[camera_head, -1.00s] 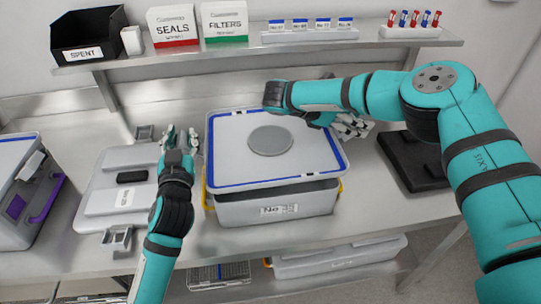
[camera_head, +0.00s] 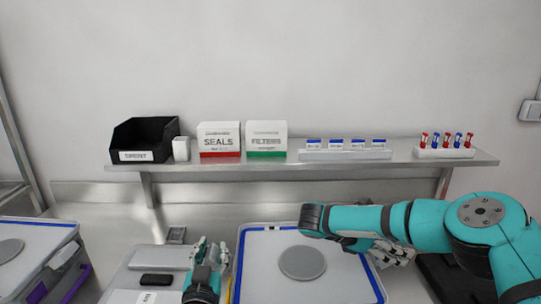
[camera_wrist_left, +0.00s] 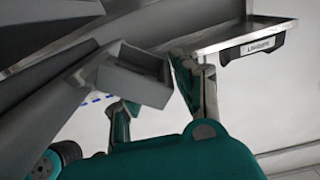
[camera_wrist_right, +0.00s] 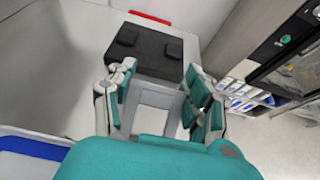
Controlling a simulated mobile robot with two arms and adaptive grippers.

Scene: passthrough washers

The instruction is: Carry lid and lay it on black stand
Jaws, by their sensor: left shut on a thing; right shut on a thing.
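The white lid (camera_head: 264,246) has a blue border and a grey disc on it. It lies roughly flat at the bottom centre of the head view, its front cut off. My left gripper (camera_head: 212,252) is at its left side, shut; a grey box-like piece sits by the fingers in the left wrist view. My right gripper (camera_head: 396,254) is at its right side, shut, with a grey frame-like piece between the fingers in the right wrist view (camera_wrist_right: 160,100). The black stand (camera_wrist_right: 145,50) lies ahead of the right fingers; it is partly behind my right arm in the head view (camera_head: 438,272).
A steel shelf (camera_head: 345,168) runs along the wall, with a black SPENT bin (camera_head: 145,138), SEALS and FILTERS boxes and vial racks. A grey case (camera_head: 160,260) lies left of the lid. Another blue-bordered lid (camera_head: 40,235) is at far left.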

